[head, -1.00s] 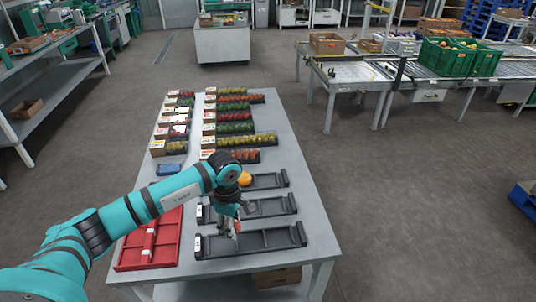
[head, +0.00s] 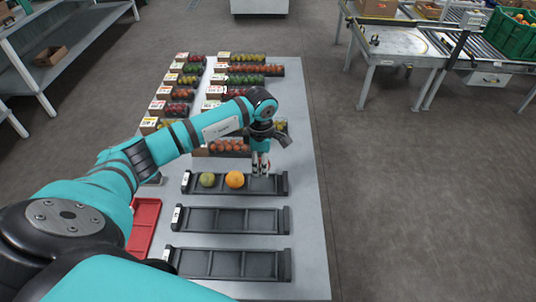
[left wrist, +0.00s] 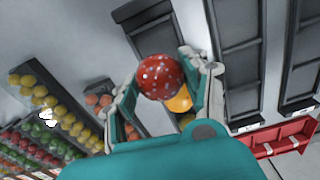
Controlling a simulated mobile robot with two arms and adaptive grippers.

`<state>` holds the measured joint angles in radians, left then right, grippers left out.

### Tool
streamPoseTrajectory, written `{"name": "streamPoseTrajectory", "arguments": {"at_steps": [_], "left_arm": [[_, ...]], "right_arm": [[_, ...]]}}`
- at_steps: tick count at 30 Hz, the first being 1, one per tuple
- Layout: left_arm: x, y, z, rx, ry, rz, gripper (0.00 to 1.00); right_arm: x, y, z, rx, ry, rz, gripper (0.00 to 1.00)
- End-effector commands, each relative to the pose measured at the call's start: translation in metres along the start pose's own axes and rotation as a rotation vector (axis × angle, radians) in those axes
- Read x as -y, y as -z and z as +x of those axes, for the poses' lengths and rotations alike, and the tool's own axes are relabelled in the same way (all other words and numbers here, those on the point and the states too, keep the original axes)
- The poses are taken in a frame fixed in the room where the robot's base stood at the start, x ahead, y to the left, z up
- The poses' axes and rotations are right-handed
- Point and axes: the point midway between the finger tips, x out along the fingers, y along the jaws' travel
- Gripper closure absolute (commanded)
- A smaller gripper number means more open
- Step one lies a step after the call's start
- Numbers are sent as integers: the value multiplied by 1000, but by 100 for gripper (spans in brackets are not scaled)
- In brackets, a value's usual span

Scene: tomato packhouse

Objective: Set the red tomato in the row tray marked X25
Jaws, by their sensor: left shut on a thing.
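My left gripper (head: 261,168) is over the right part of the farthest empty-slotted row tray (head: 279,186). It is shut on a red tomato with pale specks (left wrist: 160,76), which shows clearly between the fingers in the left wrist view; in the head view the fingers mostly hide it. That tray holds a green tomato (head: 207,180) at left and an orange one (head: 235,180) beside it. The middle tray (head: 230,229) and nearest tray (head: 225,275) are empty. The tray end labels are too small to read. My right gripper is not in view.
Filled produce rows (head: 228,146) stand just behind the farthest tray, close to my gripper. A red divided tray (head: 143,222) lies at the left, partly behind my arm. The table's right strip (head: 308,190) is clear.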

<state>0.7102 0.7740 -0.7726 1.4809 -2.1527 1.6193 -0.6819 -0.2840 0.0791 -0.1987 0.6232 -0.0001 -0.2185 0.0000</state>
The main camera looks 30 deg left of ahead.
Motion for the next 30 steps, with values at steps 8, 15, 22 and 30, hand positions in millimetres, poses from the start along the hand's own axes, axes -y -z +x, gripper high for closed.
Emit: {"name": "streamPoseTrajectory", "arguments": {"at_steps": [8, 15, 22, 30], "left_arm": [[0, 0, 26, 1, 1, 0, 68], [0, 0, 54, 0, -1, 0, 68], [0, 0, 63, 0, 0, 0, 68], [0, 0, 62, 0, 0, 0, 68]], "right_arm": [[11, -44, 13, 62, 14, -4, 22], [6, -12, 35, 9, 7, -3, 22], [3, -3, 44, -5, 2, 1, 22], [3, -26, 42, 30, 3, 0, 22]]}}
